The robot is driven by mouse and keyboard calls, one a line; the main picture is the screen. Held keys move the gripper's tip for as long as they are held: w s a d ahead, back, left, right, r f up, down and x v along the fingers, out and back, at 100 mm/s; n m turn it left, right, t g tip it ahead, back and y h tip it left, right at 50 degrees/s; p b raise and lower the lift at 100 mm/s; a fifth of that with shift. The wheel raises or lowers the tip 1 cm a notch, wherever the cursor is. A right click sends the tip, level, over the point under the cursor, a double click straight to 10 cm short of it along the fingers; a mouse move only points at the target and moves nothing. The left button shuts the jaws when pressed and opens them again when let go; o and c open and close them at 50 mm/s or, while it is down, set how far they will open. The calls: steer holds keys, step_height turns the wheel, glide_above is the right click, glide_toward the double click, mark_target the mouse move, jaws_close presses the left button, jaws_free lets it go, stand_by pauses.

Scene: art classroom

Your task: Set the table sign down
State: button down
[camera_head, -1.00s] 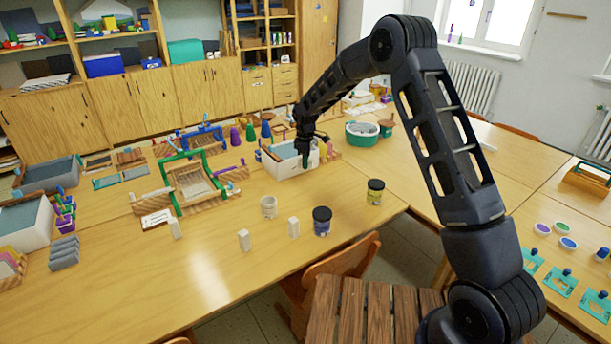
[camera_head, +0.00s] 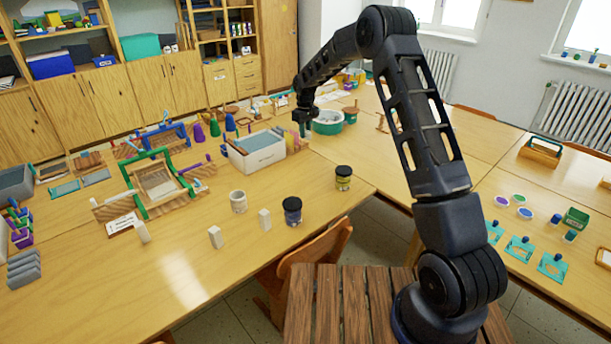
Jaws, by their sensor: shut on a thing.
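My gripper (camera_head: 303,122) is at the far end of my outstretched arm, just beyond the right end of the white bin and left of the round green tub. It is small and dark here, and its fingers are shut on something. The table sign in it is too small and shaded to make out. I cannot tell whether it touches the table. A white lettered card (camera_head: 121,223) stands on the near table, by the wooden frame with green bars.
The white bin (camera_head: 262,158) and green tub (camera_head: 327,127) flank my gripper. Dark-lidded jars (camera_head: 292,212) (camera_head: 343,178), a pale cup (camera_head: 238,201) and small white blocks (camera_head: 215,237) stand nearer. The front of the wooden table (camera_head: 190,285) is clear. A chair (camera_head: 312,250) stands against its near edge.

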mark_target(306, 175)
step_height(306, 175, down, 20)
steer(key=shift+w+d+r, duration=0.1)
stand_by(0.5)
steer(key=c, duration=1.3)
jaws_free()
step_height(306, 175, up, 12)
steer(key=s+d+r+m+t, duration=0.1)
steer(key=s+d+r, duration=0.55)
steer(key=r, duration=0.35)
steer(key=s+d+r+m, duration=0.2)
steer(key=s+d+r, duration=0.3)
steer(key=d+r, duration=0.4)
steer(key=s+d+r+m+t, duration=0.1)
steer(key=s+d+r, duration=0.5)
steer(key=r, duration=0.5)
steer(key=s+d+r+m+t, duration=0.1)
steer(key=s+d+r, duration=0.2)
steer(key=s+d, duration=0.35)
steer(key=s+d+r+m, duration=0.2)
steer(key=s+d+r, duration=0.1)
steer(key=s, duration=0.7)
steer(key=s+d+f+m, duration=0.1)
steer(key=s+d, duration=0.1)
steer(key=s, duration=0.6)
steer(key=s+d+f+m+t, duration=0.1)
steer(key=s+d+f, duration=0.1)
steer(key=s, duration=0.6)
steer(key=shift+s+d+t, duration=0.15)
steer(key=shift+d+t, duration=0.15)
steer(key=shift+d, duration=0.25)
